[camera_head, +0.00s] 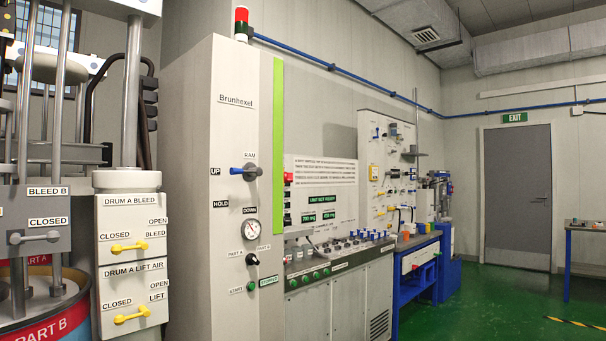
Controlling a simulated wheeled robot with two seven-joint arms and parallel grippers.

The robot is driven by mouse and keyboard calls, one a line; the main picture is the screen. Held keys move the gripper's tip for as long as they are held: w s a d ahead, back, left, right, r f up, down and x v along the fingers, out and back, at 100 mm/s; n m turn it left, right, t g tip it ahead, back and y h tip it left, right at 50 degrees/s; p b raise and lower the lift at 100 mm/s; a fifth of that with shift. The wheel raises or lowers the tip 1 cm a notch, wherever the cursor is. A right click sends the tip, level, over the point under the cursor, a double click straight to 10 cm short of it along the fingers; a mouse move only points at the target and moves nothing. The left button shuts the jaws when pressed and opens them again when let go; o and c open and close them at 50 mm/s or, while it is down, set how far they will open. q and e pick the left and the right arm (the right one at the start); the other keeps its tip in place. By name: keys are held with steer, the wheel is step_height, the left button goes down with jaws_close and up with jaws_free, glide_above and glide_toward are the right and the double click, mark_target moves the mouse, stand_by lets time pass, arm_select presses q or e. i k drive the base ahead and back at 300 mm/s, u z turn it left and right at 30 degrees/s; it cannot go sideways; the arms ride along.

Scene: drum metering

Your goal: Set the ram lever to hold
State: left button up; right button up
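The ram lever (243,171) sits on the tall grey Brunhexel cabinet (228,118), under the label RAM (250,155). It has a grey round hub and a blue handle that points left, at the label UP (214,171). The label HOLD (214,202) is below and left of the lever, and the label DOWN (249,210) is below it. Nothing covers the lever or its labels. I make out neither of my grippers in the head view.
Below the lever are a round gauge (252,230), a black PART A/PART B selector (252,259) and a green button (251,285). Drum A panels with yellow levers (130,247) stand left of the cabinet. A console (340,275) adjoins it on the right. Green floor (490,300) is open farther right.

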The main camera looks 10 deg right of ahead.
mark_target(252, 172)
steer(key=z, duration=0.55)
steer(key=i, duration=1.4)
steer(key=u, duration=0.15)
